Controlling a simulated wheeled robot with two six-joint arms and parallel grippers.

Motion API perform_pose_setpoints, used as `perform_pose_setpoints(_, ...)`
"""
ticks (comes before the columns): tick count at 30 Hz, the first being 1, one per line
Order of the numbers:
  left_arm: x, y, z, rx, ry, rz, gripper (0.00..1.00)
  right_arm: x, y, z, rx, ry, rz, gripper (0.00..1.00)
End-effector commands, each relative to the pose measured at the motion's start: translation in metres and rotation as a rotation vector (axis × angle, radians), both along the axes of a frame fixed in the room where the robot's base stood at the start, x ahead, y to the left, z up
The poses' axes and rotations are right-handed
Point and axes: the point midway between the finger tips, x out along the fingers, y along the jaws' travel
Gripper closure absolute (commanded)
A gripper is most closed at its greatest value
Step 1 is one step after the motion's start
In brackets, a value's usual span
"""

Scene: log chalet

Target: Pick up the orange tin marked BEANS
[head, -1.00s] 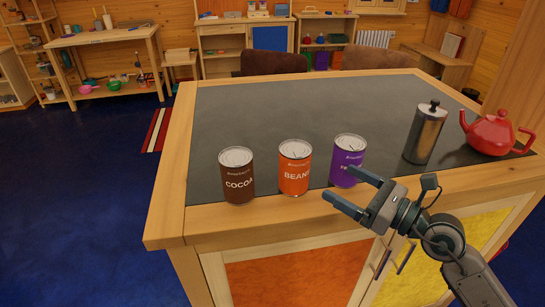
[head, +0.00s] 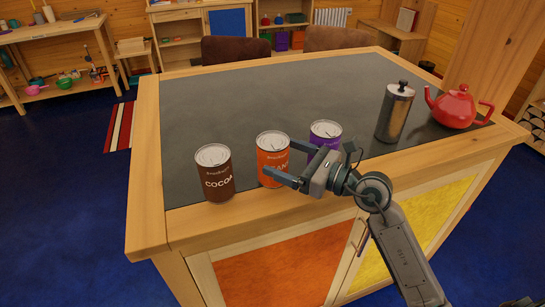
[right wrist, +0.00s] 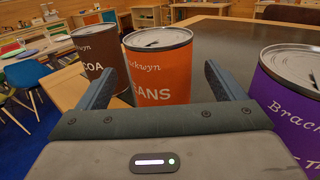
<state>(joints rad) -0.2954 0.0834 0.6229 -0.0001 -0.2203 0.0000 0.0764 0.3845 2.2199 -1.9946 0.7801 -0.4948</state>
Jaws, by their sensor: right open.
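The orange tin marked BEANS (head: 272,151) stands upright near the front edge of the island, between the brown COCOA tin (head: 215,175) and the purple tin (head: 325,133). My right gripper (head: 278,166) is open and empty, just in front of the orange tin; one finger crosses its label. In the right wrist view the orange tin (right wrist: 160,65) is straight ahead between the open fingers (right wrist: 155,85), with its lower part hidden. The brown tin (right wrist: 97,50) is at left and the purple tin (right wrist: 290,95) close at right. My left gripper is out of view.
A steel cylindrical canister (head: 394,113) and a red teapot (head: 457,108) stand on the right of the dark island top (head: 260,90). The top behind the tins is clear. Brown chairs (head: 236,49) are at the far side.

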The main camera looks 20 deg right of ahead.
Motion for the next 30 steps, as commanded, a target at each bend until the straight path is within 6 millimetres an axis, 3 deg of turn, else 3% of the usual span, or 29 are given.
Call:
perform_pose_setpoints(4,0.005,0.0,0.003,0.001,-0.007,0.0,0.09,0.003,0.003,0.001,0.0,0.001,0.0,0.11)
perform_pose_setpoints(13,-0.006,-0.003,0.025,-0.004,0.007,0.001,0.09,0.026,0.024,0.008,0.005,0.002,0.001,0.11)
perform_pose_setpoints(18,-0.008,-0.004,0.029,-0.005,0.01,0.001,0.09,0.038,0.034,0.005,0.001,0.001,0.0,0.11)
perform_pose_setpoints(27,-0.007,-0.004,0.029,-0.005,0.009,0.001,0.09,0.041,0.036,0.003,-0.001,0.001,0.0,0.11)
perform_pose_setpoints(28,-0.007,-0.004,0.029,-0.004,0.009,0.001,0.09,0.041,0.036,0.003,-0.001,0.001,0.0,0.13)
perform_pose_setpoints(30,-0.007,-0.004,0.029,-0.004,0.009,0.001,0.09,0.041,0.036,0.003,-0.001,0.001,0.0,0.26)
